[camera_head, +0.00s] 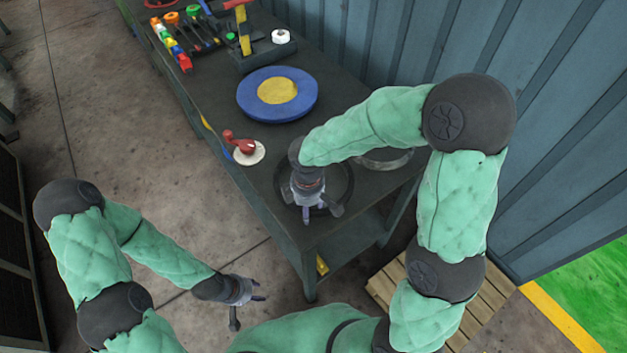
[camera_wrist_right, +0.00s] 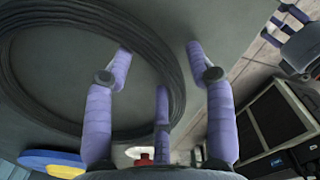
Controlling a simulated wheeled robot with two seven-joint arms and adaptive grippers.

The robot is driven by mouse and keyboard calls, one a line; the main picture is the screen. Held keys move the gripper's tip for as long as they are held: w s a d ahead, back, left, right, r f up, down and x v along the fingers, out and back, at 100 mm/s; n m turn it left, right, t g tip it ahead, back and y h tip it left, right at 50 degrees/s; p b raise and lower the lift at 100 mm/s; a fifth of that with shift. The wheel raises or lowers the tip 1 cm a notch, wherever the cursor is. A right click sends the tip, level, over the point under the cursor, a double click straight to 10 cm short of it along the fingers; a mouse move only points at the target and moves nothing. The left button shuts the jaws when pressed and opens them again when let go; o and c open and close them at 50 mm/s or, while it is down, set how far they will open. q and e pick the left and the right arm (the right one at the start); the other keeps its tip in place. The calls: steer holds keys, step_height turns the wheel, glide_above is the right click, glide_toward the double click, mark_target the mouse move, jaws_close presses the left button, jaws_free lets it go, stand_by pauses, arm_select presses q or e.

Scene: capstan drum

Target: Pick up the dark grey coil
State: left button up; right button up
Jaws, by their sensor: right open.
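The dark grey coil (camera_head: 350,182) lies flat as a ring on the near end of the dark workbench (camera_head: 222,100). My right gripper (camera_head: 312,212) is over the coil's near part and hides some of it. In the right wrist view the coil (camera_wrist_right: 170,62) passes between the spread purple fingers of my right gripper (camera_wrist_right: 158,62). One finger is on the ring's inner side, one is outside it, and a third overlaps the strands. The gripper is open; contact is unclear. My left gripper (camera_head: 250,296) is open and empty, low beside the bench.
A red-handled crank on a white disc (camera_head: 248,152) and a blue disc with a yellow centre (camera_head: 278,92) stand farther along the bench. A metallic ring (camera_head: 385,160) is partly behind my right arm. A corrugated wall (camera_head: 400,40) borders the bench; a wooden pallet (camera_head: 480,305) lies right.

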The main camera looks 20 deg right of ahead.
jaws_close()
steer(key=shift+w+r, duration=0.1)
steer(key=shift+r, duration=0.05)
steer(key=shift+r, duration=0.3)
steer(key=r, duration=0.1)
steer(key=r+p, duration=0.2)
steer(key=shift+a+r, duration=0.25)
steer(key=s+a+r+p, duration=0.3)
steer(key=s+a+r, duration=0.5)
steer(key=a+r, duration=0.1)
steer(key=shift+s+a, duration=0.2)
steer(key=shift+a, duration=0.7)
steer(key=shift+f, duration=0.1)
